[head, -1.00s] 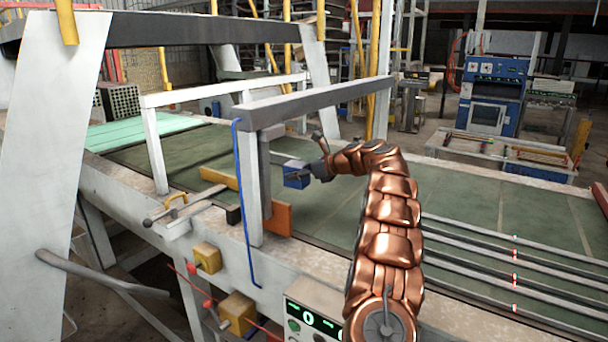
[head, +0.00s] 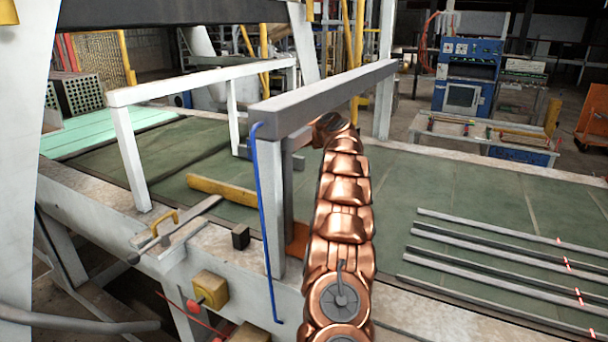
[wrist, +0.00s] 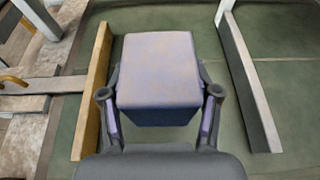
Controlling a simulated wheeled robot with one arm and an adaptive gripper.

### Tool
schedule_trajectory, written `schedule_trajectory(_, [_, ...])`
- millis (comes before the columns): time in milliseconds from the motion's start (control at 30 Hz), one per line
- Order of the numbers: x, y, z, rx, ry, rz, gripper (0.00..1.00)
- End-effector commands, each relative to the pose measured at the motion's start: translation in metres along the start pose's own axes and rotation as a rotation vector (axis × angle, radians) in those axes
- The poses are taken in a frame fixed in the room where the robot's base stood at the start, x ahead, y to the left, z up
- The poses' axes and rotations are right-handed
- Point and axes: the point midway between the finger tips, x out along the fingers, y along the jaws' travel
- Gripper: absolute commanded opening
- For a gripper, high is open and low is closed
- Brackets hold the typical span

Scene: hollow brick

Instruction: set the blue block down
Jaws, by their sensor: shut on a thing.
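The blue block (wrist: 157,68) shows in the wrist view with a pale, worn top face and a darker blue side. My gripper (wrist: 160,98) is shut on it, with one finger against each side. The block is above the green table surface (wrist: 285,85); the gap beneath it is hard to judge. In the head view, my gripper and the block are hidden behind my copper arm and the grey-topped frame.
A yellow bar (wrist: 94,90) lies left of the block and a grey beam (wrist: 248,85) stands right of it. In the head view, a grey-topped frame (head: 330,88) stands close to my arm. Several metal rods (head: 500,262) lie at right on the green table (head: 440,195).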

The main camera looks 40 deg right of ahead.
Motion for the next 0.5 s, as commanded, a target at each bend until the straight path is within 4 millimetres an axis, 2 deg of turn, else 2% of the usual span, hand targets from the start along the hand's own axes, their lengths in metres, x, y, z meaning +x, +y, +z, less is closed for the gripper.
schedule_trajectory(167, [0.017, 0.012, -0.011, -0.004, 0.002, 0.021, 0.13])
schedule_trajectory(300, [0.030, 0.017, -0.028, -0.005, 0.003, 0.028, 0.13])
schedule_trajectory(500, [0.038, 0.018, -0.044, -0.009, 0.002, 0.030, 0.13])
